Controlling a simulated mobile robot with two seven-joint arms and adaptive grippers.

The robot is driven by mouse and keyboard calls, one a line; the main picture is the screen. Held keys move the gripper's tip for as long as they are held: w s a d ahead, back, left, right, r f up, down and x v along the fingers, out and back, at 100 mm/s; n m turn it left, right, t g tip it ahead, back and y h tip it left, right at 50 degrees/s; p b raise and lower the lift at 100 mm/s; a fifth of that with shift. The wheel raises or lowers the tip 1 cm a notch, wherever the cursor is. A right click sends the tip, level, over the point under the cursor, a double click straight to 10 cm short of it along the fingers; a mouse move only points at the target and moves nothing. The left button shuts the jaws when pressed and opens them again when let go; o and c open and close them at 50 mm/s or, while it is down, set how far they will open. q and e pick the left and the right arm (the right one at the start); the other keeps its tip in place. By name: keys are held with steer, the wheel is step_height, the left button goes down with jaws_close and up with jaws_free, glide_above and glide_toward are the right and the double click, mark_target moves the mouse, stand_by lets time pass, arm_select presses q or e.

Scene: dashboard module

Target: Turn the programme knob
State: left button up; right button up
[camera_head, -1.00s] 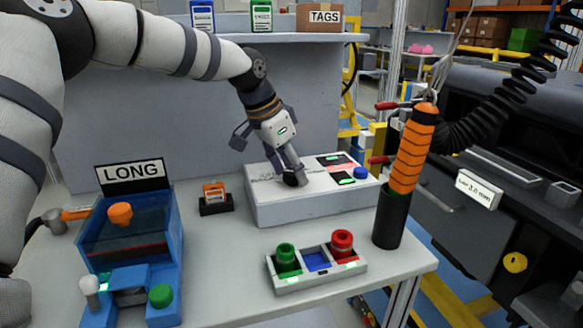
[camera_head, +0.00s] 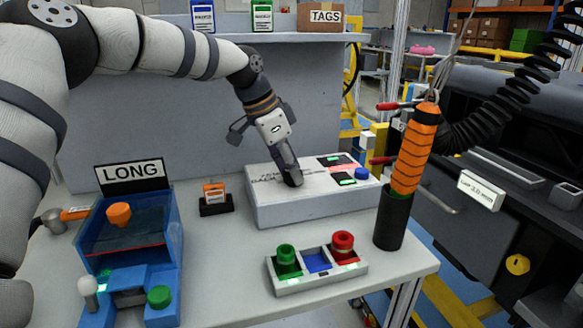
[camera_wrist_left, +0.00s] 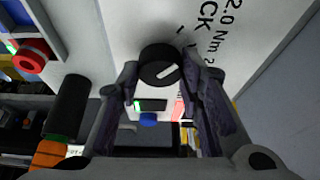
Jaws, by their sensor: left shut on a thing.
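The programme knob (camera_wrist_left: 160,66) is a black round knob with a white pointer line, on the light top panel of a white box module (camera_head: 310,208). In the left wrist view it sits between the two fingertips of my left gripper (camera_wrist_left: 161,76). The pointer line slants, its outer end toward the upper right. In the head view my left gripper (camera_head: 291,174) reaches down onto the module, with its fingers shut around the knob, which they mostly hide. Printed lettering near the knob is only partly readable. My right gripper is not in view.
The module also has a blue button (camera_head: 362,173) and small green-lit displays. In front is a tray (camera_head: 318,283) with green and red pieces. An orange-handled tool (camera_head: 413,150) stands in a black holder at right. A blue fixture (camera_head: 130,235) marked LONG stands left.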

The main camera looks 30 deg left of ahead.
arm_select(q)
steer(key=m, duration=0.1)
steer(key=m+g, duration=0.1)
steer(key=m, duration=0.1)
steer(key=shift+f+h+b, duration=0.25)
steer(key=shift+h+b, duration=0.15)
steer(key=shift+w+a+r+m+g+b, duration=0.1)
steer(key=shift+m+g+b, duration=0.25)
steer(key=shift+m, duration=0.85)
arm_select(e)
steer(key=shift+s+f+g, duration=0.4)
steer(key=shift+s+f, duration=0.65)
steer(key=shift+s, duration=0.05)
arm_select(q)
steer(key=o, duration=1.1)
steer(key=shift+r, duration=0.1)
steer(key=shift+o, duration=0.2)
steer(key=v, duration=1.2)
steer(key=shift+a, duration=0.25)
